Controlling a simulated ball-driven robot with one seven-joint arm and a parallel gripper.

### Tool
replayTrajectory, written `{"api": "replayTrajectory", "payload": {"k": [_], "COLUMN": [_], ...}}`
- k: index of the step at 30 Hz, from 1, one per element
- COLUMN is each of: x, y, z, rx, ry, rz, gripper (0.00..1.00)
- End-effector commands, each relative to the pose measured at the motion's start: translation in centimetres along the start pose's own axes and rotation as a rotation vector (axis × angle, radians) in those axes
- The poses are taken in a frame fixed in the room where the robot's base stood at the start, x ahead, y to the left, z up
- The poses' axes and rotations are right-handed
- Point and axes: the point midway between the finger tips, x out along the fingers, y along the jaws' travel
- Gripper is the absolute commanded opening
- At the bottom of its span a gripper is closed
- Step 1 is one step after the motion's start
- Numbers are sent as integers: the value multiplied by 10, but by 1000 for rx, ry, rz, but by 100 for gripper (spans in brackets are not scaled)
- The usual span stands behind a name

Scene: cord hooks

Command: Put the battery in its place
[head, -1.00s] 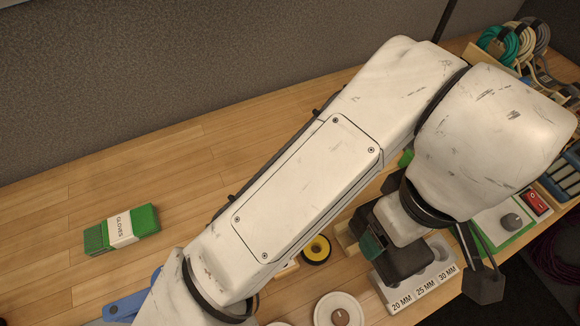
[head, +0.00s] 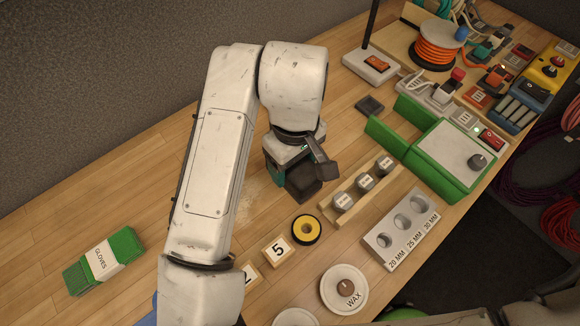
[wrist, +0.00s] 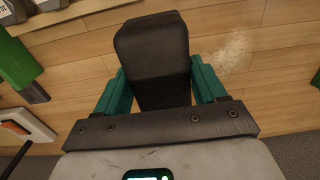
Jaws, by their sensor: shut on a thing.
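My gripper (head: 292,172) hangs over bare wood, left of the rack of grey cylinders. Its teal fingers (wrist: 158,88) are shut on a black block, which looks like the battery (wrist: 152,55); it also shows under my gripper in the head view (head: 304,188). I cannot tell from these views how high it is held. A green unit (head: 440,158) with a grey top and a knob stands to the right, with a separate-looking green wall (head: 386,136) on its left side. Which place is the battery's is not clearly marked.
The wooden rack (head: 342,216) holds grey cylinders beside a grey block with holes (head: 383,262). A black pad (head: 370,105) and a lamp base (head: 371,68) lie behind. A yellow-black ring (head: 306,229), a WAX tin (head: 330,277) and a gloves pack (head: 105,262) are nearer.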

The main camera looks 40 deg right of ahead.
Motion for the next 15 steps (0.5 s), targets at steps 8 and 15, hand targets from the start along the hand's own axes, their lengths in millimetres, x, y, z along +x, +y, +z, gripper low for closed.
{"api": "replayTrajectory", "payload": {"k": [8,15], "x": [13,42], "y": [0,0], "z": [-12,-11], "rx": [1,0], "ry": [0,1], "rz": [0,1], "gripper": [18,18]}}
